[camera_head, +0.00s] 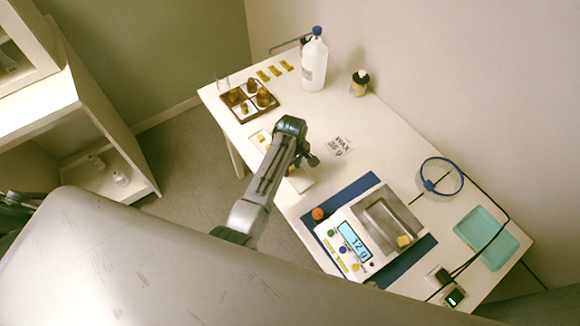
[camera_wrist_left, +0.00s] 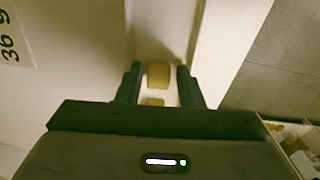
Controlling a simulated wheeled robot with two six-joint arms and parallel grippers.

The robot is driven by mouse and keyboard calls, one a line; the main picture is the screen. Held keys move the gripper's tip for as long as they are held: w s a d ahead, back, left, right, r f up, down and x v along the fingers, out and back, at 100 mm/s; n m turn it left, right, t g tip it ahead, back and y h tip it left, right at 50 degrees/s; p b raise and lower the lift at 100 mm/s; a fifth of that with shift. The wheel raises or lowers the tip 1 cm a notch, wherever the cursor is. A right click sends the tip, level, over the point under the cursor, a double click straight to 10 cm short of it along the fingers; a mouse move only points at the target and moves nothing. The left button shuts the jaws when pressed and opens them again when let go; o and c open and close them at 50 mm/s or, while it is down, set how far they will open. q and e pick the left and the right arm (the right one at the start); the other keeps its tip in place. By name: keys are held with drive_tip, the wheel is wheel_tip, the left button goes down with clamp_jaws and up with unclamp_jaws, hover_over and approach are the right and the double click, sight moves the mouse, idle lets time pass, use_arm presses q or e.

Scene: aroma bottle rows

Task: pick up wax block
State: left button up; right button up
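Two yellow wax blocks show in the left wrist view, a larger one (camera_wrist_left: 158,76) and a smaller-looking one (camera_wrist_left: 155,102), on a white surface. My left gripper (camera_wrist_left: 157,85) is open, its fingers on either side of the blocks with gaps showing. In the head view my left gripper (camera_head: 310,160) is over the table's near-left edge, above a white tray (camera_head: 301,183) that the arm partly hides. My right gripper is not seen.
A white bottle (camera_head: 314,65) and a dark-capped bottle (camera_head: 359,84) are at the back. A blue ring (camera_head: 442,176) and teal tray (camera_head: 486,238) lie right.

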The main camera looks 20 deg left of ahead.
use_arm(q)
clamp_jaws()
drive_tip(key=shift+r, duration=0.1)
